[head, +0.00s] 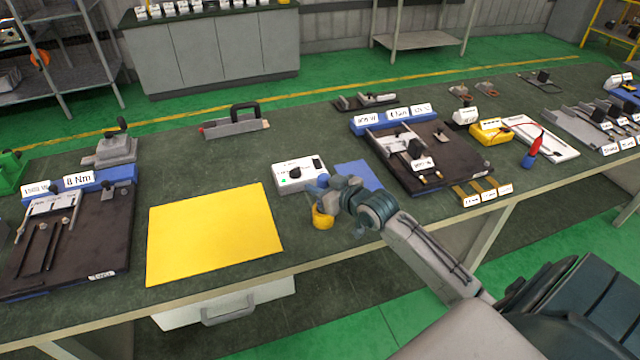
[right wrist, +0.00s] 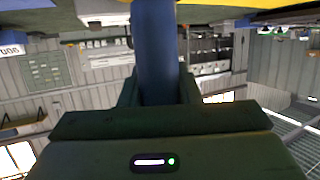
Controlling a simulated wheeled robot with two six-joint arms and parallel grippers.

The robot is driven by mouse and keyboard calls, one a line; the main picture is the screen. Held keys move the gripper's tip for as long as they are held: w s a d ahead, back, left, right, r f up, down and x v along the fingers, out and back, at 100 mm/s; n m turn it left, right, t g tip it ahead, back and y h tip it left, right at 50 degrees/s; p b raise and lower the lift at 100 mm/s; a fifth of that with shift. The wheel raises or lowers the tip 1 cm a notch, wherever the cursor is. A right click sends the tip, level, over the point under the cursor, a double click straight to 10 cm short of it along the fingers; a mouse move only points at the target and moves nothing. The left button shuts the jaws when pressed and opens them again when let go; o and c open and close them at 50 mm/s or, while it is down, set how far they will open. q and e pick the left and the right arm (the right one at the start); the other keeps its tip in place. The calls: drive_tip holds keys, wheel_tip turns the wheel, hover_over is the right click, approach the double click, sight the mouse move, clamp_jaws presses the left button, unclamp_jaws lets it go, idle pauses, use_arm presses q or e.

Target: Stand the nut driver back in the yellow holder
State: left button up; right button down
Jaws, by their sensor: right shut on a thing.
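My right gripper (head: 334,193) is above the front edge of the bench, shut on the nut driver, whose blue handle (head: 323,181) shows beside the fingers. In the right wrist view the blue handle (right wrist: 158,55) runs up from between the jaws. The small yellow holder (head: 322,217) stands on the bench just below the gripper, partly hidden by it. I cannot tell whether the driver's lower end is inside the holder or above it. My left gripper is not in view.
A white box with a black knob (head: 300,175) stands close behind the gripper, with a blue mat (head: 358,175) beside it. A yellow sheet (head: 214,235) lies to the left. A dark fixture board (head: 455,165) is at right. A red-and-blue tool (head: 531,151) stands farther right.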

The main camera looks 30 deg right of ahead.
drive_tip(key=c, duration=1.4)
unclamp_jaws()
drive_tip(key=shift+f, duration=0.1)
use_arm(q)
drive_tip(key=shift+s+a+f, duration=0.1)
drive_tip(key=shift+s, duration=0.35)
use_arm(e)
drive_tip(key=o, duration=0.3)
drive_tip(key=shift+o, duration=0.2)
drive_tip(key=shift+r, duration=0.25)
drive_tip(key=shift+s+d, duration=0.1)
drive_tip(key=shift+s, duration=0.25)
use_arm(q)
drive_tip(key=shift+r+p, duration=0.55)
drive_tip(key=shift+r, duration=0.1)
use_arm(e)
drive_tip(key=v, duration=1.1)
drive_tip(key=shift+s, duration=0.2)
drive_tip(key=shift+r, duration=0.1)
